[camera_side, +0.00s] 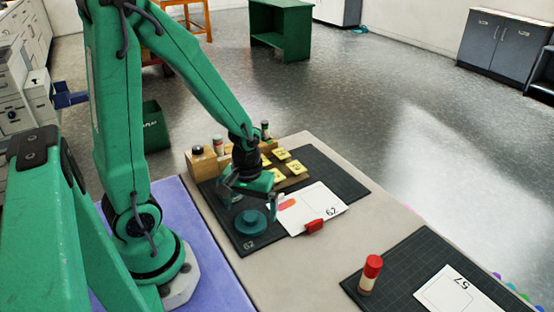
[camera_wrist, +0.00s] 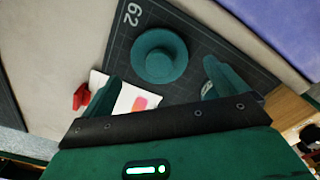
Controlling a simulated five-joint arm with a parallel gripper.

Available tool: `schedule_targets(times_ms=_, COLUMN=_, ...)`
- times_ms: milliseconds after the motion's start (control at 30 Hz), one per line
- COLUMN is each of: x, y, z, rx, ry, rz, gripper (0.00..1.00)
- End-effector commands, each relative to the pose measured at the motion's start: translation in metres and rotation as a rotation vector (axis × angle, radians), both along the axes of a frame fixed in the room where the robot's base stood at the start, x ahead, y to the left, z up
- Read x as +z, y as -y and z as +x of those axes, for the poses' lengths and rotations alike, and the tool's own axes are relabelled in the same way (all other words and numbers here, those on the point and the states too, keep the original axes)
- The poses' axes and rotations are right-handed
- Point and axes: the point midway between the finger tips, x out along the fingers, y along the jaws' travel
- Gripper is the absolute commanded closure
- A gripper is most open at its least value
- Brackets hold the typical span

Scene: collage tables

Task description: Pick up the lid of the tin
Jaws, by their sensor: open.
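The tin with its lid (camera_side: 250,222) is a round teal piece on the dark cutting mat marked 62. In the wrist view the lid (camera_wrist: 160,66) shows from above as a wide disc with a raised round middle; the tin's body below it is hard to make out. My gripper (camera_side: 254,202) is open and empty, just above and slightly behind the lid in the side view. In the wrist view my gripper (camera_wrist: 161,78) has its fingers spread, one on each side of the lid's near edge, with no visible contact.
A white card (camera_side: 318,202) with orange and pink shapes and a red object (camera_side: 314,226) lie beside the tin. A wooden holder (camera_side: 203,164) with yellow pieces and small bottles stands behind.

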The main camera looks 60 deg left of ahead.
Motion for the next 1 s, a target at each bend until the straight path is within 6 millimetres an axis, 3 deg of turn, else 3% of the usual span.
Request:
schedule_targets(times_ms=400, x=-0.030, y=0.001, z=-0.001, rx=0.000, ry=-0.001, rz=0.000, gripper=0.02)
schedule_targets(times_ms=1000, x=-0.032, y=0.001, z=0.000, rx=0.000, ry=0.000, rz=0.000, gripper=0.02)
